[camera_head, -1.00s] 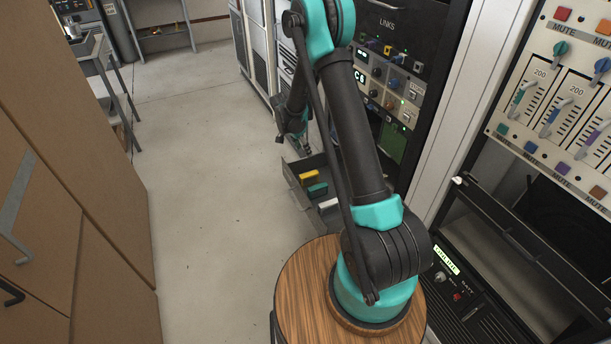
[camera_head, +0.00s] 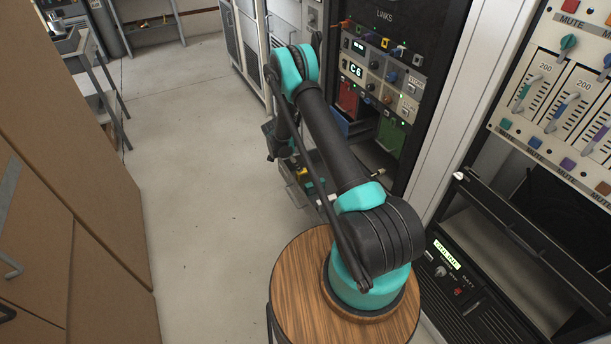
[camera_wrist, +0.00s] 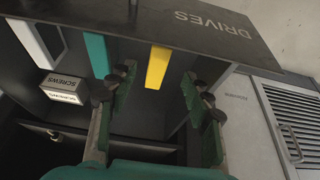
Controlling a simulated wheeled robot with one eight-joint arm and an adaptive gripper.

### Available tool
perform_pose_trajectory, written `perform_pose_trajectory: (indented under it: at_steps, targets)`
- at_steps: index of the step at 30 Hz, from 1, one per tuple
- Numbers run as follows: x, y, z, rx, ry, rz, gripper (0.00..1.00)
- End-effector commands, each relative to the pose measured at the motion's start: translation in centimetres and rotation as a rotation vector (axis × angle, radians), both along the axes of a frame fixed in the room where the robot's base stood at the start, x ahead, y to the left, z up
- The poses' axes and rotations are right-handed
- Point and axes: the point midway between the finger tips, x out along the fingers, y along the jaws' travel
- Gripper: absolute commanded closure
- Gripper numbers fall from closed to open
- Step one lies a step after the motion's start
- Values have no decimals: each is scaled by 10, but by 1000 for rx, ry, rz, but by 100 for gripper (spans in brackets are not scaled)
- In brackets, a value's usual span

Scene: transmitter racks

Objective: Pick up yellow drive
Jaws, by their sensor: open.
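The yellow drive (camera_wrist: 158,68) is a flat upright bar in the open drawer (camera_wrist: 225,28) labelled DRIVES. In the wrist view my gripper (camera_wrist: 158,100) is open, with one finger on each side of the yellow drive's line. The fingers look apart from the drive, and nothing is between them. A teal drive (camera_wrist: 97,55) stands left of the yellow one, close to the left finger. A white drive (camera_wrist: 37,44) is further left. In the head view my arm partly hides the drawer, and the gripper (camera_head: 277,150) is above its far end.
A small box labelled SCREWS (camera_wrist: 64,86) lies left of the gripper in the wrist view. The rack's LINKS panel (camera_head: 385,65) stands right of my arm, with a red bin (camera_head: 347,97) and a green bin (camera_head: 390,138) below. The floor (camera_head: 200,170) to the left is clear.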

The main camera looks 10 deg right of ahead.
Motion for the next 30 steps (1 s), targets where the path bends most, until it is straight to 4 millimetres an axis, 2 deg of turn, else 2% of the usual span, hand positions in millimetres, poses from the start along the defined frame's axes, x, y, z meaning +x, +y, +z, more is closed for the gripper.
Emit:
perform_pose_trajectory:
  at_steps: [3,14,22,30]
  targets:
    - [2,-7,-17,0,0,0,50]
    - [5,-17,-38,0,0,-1,50]
    - [10,-33,-70,0,1,-1,50]
    - [10,-35,-75,0,0,0,50]
